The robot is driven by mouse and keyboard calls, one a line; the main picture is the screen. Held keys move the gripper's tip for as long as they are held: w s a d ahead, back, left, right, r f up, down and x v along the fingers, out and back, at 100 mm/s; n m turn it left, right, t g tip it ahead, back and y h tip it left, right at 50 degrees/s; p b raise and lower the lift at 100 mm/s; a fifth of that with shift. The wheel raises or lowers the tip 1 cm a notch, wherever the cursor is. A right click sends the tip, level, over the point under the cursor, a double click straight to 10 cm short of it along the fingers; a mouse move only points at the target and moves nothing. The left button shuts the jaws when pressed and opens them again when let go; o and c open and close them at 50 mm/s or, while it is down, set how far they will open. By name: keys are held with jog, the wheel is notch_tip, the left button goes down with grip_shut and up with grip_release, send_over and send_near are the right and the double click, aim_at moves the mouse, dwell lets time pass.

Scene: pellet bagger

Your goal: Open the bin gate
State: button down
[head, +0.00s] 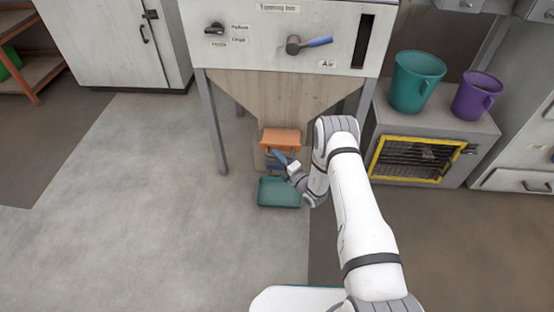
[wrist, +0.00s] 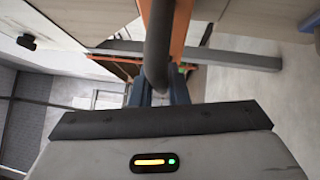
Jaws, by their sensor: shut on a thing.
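The bin (head: 278,95) is a hopper on grey legs, tapering to its outlet. An orange gate plate (head: 281,137) sits at the outlet, and orange also shows in the wrist view (wrist: 180,32). My gripper (head: 277,158) is low in front of the gate, above a teal tray (head: 278,196). In the wrist view, my gripper's blue fingers (wrist: 158,92) are shut around a dark grey bar (wrist: 157,40), which looks like the gate's handle. The fingertips are partly hidden by the bar, and how far the gate stands open cannot be told.
The panel above has a blue-handled lever (head: 309,44) and a black knob (head: 214,28). Teal (head: 417,82) and purple (head: 476,95) buckets stand on a grey cabinet (head: 385,122) with a yellow-framed grille at right. The floor (head: 130,200) at left is clear.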

jog(key=shift+s, duration=0.1)
jog(key=c, duration=1.4)
grip_release()
jog(key=p+v, duration=0.2)
jog(key=v, duration=0.6)
